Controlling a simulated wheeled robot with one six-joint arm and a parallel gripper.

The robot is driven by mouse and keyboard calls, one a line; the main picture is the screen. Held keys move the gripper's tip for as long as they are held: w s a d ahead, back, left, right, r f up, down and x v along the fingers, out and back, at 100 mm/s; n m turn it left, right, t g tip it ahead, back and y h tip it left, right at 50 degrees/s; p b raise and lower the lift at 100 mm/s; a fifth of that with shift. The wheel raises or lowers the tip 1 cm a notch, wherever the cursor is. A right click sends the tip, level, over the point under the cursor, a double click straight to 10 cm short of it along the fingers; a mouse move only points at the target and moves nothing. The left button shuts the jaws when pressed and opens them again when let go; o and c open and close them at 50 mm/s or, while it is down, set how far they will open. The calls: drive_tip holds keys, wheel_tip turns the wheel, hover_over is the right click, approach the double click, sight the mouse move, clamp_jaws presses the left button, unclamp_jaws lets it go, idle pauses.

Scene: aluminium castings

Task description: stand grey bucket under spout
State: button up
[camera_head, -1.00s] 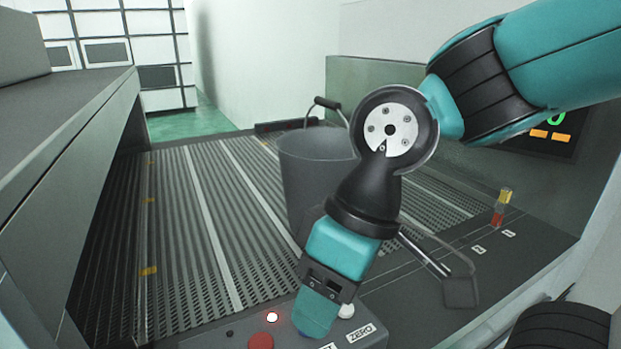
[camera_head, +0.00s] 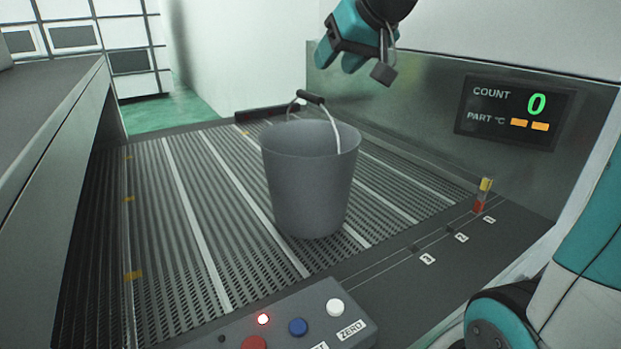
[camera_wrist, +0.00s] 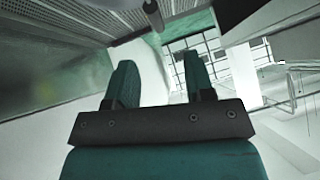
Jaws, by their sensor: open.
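The grey bucket (camera_head: 308,185) stands upright on the ribbed grating in the head view. Its wire handle with a black grip (camera_head: 311,97) is raised above the rim. My gripper (camera_head: 338,62) is at the top of the head view, above and behind the bucket to its right, apart from it. In the wrist view the two teal fingers (camera_wrist: 158,85) are spread with nothing between them. I cannot make out a spout in these frames.
The grating (camera_head: 190,220) has free room left of the bucket. A control box (camera_head: 290,320) with buttons stands in front. A display (camera_head: 515,112) reads COUNT 0 on the back panel. A small red and yellow post (camera_head: 483,195) stands at right. A grey bench (camera_head: 50,150) borders the left.

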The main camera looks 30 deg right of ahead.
sight(309, 96)
drive_tip(key=p+x, duration=0.1)
drive_tip(key=x, duration=0.4)
drive_tip(key=shift+w+f, duration=0.15)
drive_tip(key=shift+w, duration=0.1)
drive_tip(key=shift+p+x, duration=1.55)
drive_tip(key=shift+x, duration=1.2)
drive_tip(key=shift+s+d+f, duration=0.1)
drive_tip(key=shift+d, duration=0.1)
clamp_jaws()
